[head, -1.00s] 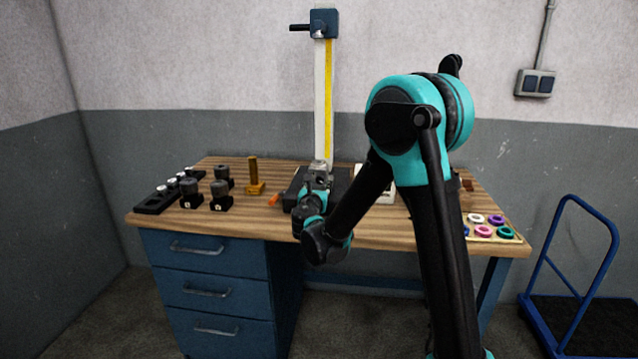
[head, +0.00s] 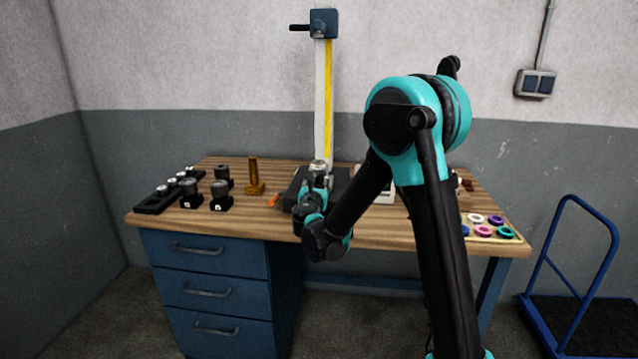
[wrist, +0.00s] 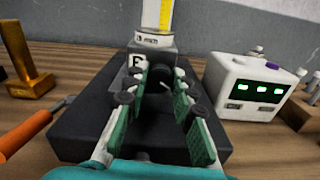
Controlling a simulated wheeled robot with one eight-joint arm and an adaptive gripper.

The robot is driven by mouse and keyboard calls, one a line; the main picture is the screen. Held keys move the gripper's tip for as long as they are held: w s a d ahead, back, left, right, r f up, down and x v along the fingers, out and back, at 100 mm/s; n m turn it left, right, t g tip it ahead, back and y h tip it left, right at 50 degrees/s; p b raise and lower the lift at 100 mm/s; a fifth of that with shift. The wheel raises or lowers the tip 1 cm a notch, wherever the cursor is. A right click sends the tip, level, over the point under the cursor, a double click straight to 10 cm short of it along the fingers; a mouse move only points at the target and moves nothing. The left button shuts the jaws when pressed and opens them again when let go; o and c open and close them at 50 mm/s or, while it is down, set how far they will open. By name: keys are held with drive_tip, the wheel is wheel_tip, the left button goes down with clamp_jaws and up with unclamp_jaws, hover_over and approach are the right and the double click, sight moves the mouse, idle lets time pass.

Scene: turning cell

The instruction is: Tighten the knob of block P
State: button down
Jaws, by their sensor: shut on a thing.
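In the wrist view a grey block (wrist: 137,63) stands at the foot of the height gauge. Its white label shows a dark letter, partly covered by a finger, so I cannot read it surely as P. A dark round knob (wrist: 160,76) on its front sits between my fingertips. My gripper (wrist: 158,82) is shut on the knob, with a finger on each side. In the head view my gripper (head: 318,180) is at the gauge's foot, and my wrist hides most of the block and knob.
A dark base plate (wrist: 75,125) lies under the block. A white box with green displays (wrist: 245,88) stands right. An orange-handled tool (wrist: 30,125) and a brass piece (wrist: 22,60) are left. The gauge column (head: 323,100) rises behind. Several knobbed black blocks (head: 220,202) stand far left.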

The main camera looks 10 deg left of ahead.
drive_tip(key=m, duration=0.4)
idle(0.3)
drive_tip(key=c, duration=1.3)
unclamp_jaws()
drive_tip(key=shift+o, duration=0.2)
